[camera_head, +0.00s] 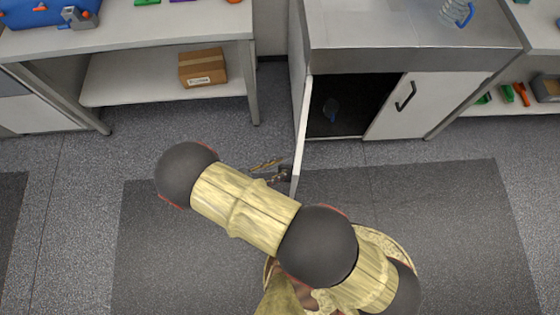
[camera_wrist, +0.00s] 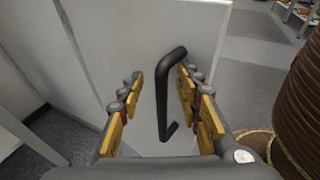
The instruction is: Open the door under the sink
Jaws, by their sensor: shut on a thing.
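The cabinet under the sink (camera_head: 410,45) has two white doors. Its left door (camera_head: 301,130) stands swung wide open, seen nearly edge-on in the head view. The door's white outer face (camera_wrist: 120,40) fills the middle of the wrist view, with its black bar handle (camera_wrist: 170,95) between my fingers. My gripper (camera_wrist: 158,92) is shut on this handle, with a yellow-padded finger on either side. In the head view my gripper (camera_head: 272,170) is at the outer side of the door near its free edge. The right door (camera_head: 385,120) is closed.
A clear bottle with a blue part (camera_head: 457,12) is on the sink top. A cardboard box (camera_head: 203,68) sits on the left bench's lower shelf. Open floor with a dark mat (camera_head: 440,215) lies in front.

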